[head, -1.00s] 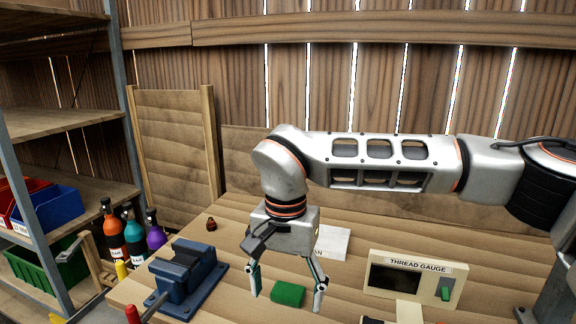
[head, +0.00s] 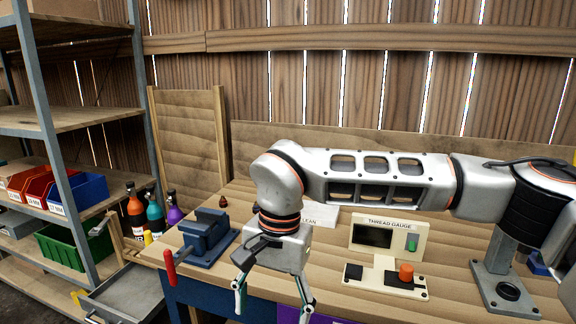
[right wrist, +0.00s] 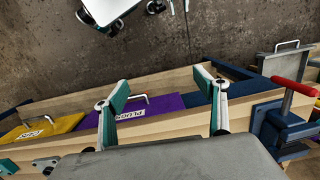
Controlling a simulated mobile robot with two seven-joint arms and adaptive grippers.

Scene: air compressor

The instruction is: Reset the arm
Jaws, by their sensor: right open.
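My right gripper (head: 272,306) hangs from my right arm, which comes in from the right in the head view. It points down near the front edge of the workbench (head: 345,284), with its two fingers apart and nothing between them. In the right wrist view the open right gripper (right wrist: 162,84) shows above the bench's front side, over a yellow drawer (right wrist: 62,124) and a purple drawer (right wrist: 165,103). My left gripper is not in view.
A blue vise (head: 207,238) stands left of the gripper. The thread gauge (head: 388,238) with an orange piece (head: 406,272) stands to the right. A white CLEAN sign (head: 322,216) lies behind the gripper. A grey open drawer (head: 125,297) and shelving (head: 75,140) are at left.

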